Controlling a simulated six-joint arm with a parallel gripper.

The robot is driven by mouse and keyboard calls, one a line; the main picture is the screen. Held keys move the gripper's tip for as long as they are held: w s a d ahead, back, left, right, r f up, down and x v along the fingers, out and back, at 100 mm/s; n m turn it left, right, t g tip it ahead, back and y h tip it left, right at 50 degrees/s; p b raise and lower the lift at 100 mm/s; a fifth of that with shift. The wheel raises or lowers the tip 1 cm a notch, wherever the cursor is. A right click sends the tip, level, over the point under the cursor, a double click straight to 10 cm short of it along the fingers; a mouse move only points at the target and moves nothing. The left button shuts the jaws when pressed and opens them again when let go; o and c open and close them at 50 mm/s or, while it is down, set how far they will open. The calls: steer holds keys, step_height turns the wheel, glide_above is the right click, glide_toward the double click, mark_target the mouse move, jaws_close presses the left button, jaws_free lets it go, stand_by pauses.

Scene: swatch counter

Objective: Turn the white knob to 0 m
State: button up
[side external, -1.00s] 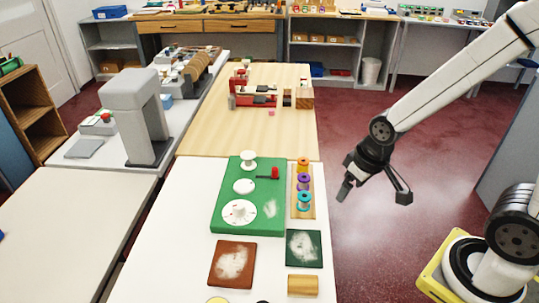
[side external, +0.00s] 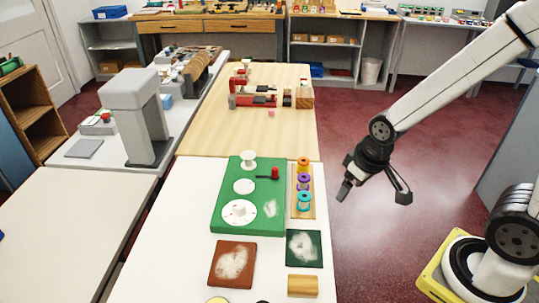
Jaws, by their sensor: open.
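A green panel (side external: 222,219) lies on the white counter in the side external view. On it are a white dial (side external: 239,213) at the front, a plain white disc (side external: 244,186) in the middle, and a raised white knob (side external: 249,160) at the back. The markings are too small to read, so I cannot tell any setting. A red-tipped lever (side external: 273,174) sits at the panel's right. My gripper (side external: 373,194) is open and empty, to the right of the counter, over the floor and apart from the panel.
A wooden rack (side external: 306,212) with orange, purple and teal spools stands right of the panel. A brown swatch (side external: 232,263), a dark green swatch (side external: 304,248) and a wooden block (side external: 302,285) lie in front. A grey machine (side external: 130,100) stands at the left.

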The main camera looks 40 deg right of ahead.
steer(key=w+a+f+m+g+y, duration=0.1)
steer(key=w+a+m, duration=0.2)
steer(key=w, duration=0.4)
steer(key=w+a+m+g+y, duration=0.1)
steer(key=w+a+m, duration=0.15)
steer(key=w, duration=0.45)
steer(key=m+g+y, duration=0.1)
steer(key=m+g, duration=0.2)
steer(key=m, duration=0.3)
glide_toward(239, 204)
steer(key=s+d+f, duration=0.1)
steer(key=f, duration=0.1)
steer(key=shift+w+a+m+y, duration=0.25)
steer(key=shift+a+y, duration=0.2)
steer(key=shift+y, duration=0.05)
steer(key=shift+f, duration=0.1)
steer(key=shift+x, duration=3.85)
jaws_close()
